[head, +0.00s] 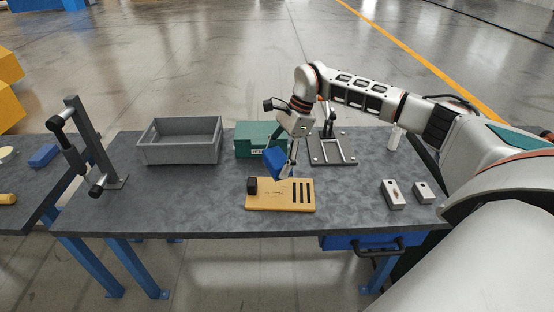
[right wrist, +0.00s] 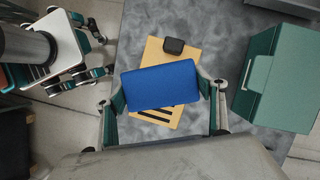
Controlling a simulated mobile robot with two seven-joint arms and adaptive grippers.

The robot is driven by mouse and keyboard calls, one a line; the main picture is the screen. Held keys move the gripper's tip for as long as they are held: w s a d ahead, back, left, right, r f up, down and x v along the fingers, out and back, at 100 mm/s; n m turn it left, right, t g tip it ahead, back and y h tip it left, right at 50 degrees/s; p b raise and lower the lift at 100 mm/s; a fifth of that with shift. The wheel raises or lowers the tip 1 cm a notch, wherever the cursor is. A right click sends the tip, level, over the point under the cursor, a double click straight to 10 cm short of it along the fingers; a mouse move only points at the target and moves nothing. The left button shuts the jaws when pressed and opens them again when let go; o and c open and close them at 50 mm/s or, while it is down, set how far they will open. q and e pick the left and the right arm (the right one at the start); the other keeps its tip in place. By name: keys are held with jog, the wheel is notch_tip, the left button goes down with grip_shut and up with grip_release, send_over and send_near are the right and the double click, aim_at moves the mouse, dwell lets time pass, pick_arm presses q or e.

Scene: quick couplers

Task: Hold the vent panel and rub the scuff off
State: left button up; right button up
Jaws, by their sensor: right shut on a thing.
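The tan vent panel (head: 265,203) lies flat on the grey table, with a black knob (head: 252,186) at its left and dark slots at its right. Small dark marks show between them. My right gripper (head: 284,170) is shut on a blue block (head: 274,159) at the panel's far edge; the block looks above the panel, but the gap is hard to judge. In the right wrist view the blue block (right wrist: 160,86) hides the panel's middle. My left gripper (right wrist: 98,50) shows there at the left, open and empty, off the table's near edge; the head view does not show it.
A grey bin (head: 180,152) and a green box (head: 248,140) stand behind the panel. A dark stand (head: 85,140) is at the left. A metal plate fixture (head: 340,150) and metal blocks (head: 393,197) are at the right. Table between stand and panel is clear.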

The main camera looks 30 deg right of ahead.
jog(key=shift+r+p, duration=0.15)
jog(key=shift+p, duration=0.25)
notch_tip(320, 180, down, 7)
jog(key=b, duration=0.3)
jog(key=shift+r, duration=0.2)
jog(key=shift+f+b, duration=0.4)
jog(key=shift+f, duration=0.4)
jog(key=shift+r, duration=3.5)
jog(key=shift+s, duration=0.1)
